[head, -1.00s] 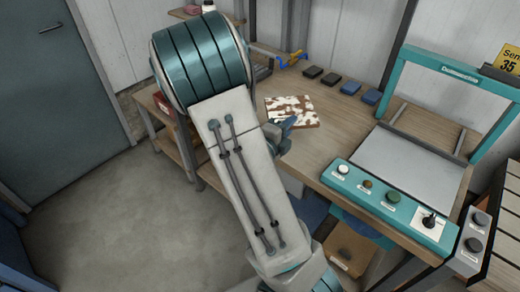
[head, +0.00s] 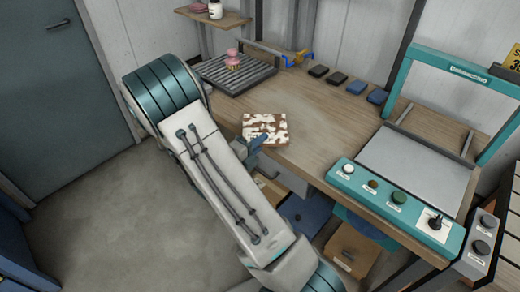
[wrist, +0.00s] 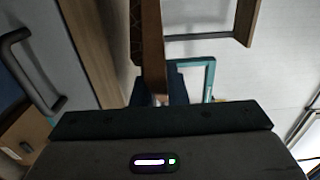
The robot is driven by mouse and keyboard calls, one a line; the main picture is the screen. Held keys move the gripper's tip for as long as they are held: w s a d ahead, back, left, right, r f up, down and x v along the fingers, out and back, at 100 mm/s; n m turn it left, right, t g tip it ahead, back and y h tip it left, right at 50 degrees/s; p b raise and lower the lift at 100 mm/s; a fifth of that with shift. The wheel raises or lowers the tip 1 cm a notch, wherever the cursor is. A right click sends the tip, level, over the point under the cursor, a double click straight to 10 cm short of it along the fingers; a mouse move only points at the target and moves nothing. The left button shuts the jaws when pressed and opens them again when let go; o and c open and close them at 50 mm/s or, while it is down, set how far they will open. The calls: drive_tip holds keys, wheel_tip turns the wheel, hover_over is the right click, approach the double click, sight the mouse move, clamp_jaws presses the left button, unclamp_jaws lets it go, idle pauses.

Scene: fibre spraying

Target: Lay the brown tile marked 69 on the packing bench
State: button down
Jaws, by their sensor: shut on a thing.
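A brown tile with white patches (head: 265,130) shows at the front left part of the wooden bench (head: 300,160) in the head view. No number can be read on it. My gripper (head: 252,143) is shut on its near edge. In the wrist view the tile (wrist: 152,45) stands edge-on between the dark fingers of my gripper (wrist: 160,97). I cannot tell whether the tile touches the bench top or hangs above it. My arm hides part of the bench's front.
A ribbed grey rack (head: 225,78) with a pink object (head: 233,60) stands left on the bench. A teal-framed machine (head: 400,205) stands at right. The bench middle is clear.

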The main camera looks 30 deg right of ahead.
drive_tip(key=shift+f, duration=1.45)
drive_tip(key=shift+f, duration=0.15)
drive_tip(key=c, duration=1.5)
unclamp_jaws()
drive_tip(key=shift+o, duration=0.2)
